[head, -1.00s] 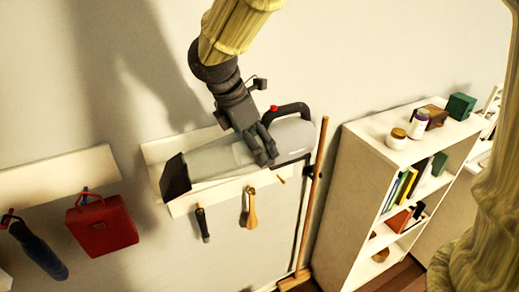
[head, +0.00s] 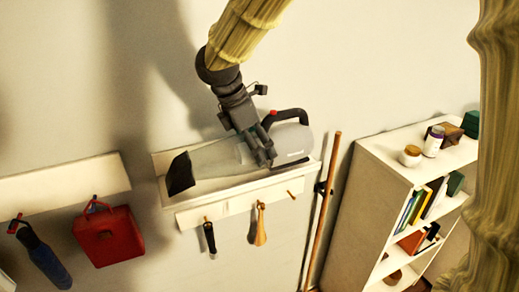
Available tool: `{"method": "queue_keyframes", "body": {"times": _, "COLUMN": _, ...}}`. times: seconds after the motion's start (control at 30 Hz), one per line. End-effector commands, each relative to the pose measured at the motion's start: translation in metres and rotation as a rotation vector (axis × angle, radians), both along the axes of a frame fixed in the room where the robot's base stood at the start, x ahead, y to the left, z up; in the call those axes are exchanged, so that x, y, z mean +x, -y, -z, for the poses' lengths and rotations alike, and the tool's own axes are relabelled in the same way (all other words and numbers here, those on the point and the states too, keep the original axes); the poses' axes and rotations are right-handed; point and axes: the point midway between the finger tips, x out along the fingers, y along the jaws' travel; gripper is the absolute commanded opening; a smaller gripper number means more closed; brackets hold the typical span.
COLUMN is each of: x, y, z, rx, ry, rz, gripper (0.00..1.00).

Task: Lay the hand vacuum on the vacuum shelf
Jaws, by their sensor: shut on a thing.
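The hand vacuum (head: 215,160) is grey with a black nozzle at its left end and a black handle with a red button at its right. It lies lengthwise along the white vacuum shelf (head: 235,186) on the wall, over the shelf's top. I cannot tell whether its underside touches the shelf. My gripper (head: 262,158) comes down from above and is shut on the middle of the vacuum's body. The fingers cover part of the body.
Below the shelf, a peg rail (head: 228,208) holds a dark brush (head: 209,236) and a wooden tool (head: 258,226). A red bag (head: 108,234) and a blue umbrella-like item (head: 46,260) hang at left. A wooden pole (head: 323,205) and white bookcase (head: 385,160) stand right.

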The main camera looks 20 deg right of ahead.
Motion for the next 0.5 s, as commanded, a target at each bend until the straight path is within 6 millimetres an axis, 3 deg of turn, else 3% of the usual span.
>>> {"method": "queue_keyframes", "body": {"times": 0.5, "x": 0.034, "y": -0.001, "z": 0.003, "rx": 0.000, "ry": 0.003, "rz": 0.000, "gripper": 0.23}}
